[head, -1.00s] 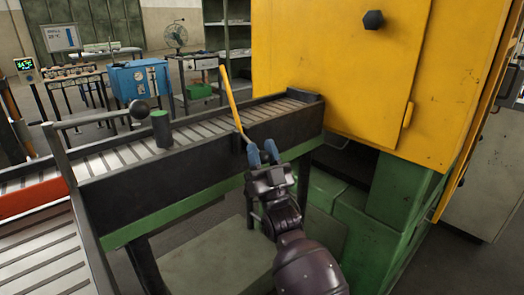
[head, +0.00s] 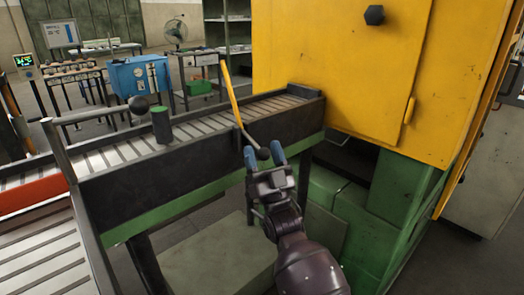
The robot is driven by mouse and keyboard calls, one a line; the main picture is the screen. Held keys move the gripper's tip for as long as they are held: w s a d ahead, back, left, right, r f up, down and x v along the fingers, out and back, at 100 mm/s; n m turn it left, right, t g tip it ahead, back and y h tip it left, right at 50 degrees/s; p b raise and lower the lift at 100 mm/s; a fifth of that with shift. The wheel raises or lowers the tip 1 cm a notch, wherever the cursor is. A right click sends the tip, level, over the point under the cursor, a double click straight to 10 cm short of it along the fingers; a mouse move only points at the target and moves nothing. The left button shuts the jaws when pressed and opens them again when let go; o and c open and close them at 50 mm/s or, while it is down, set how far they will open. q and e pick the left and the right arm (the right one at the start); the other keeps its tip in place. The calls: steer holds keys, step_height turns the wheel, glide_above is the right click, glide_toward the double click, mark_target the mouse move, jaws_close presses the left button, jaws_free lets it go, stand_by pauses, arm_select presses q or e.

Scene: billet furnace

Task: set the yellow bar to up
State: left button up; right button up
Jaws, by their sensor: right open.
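The yellow bar (head: 230,92) stands on the near side of the roller conveyor, steep, with its upper end leaning a little left. My left gripper is not in view.
The conveyor (head: 190,162) with dark side walls runs from the left to the yellow furnace housing (head: 345,70). A green-topped cylinder (head: 161,125) stands on its rollers. Green framework lies right of my arm.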

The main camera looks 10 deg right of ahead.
steer(key=v, duration=1)
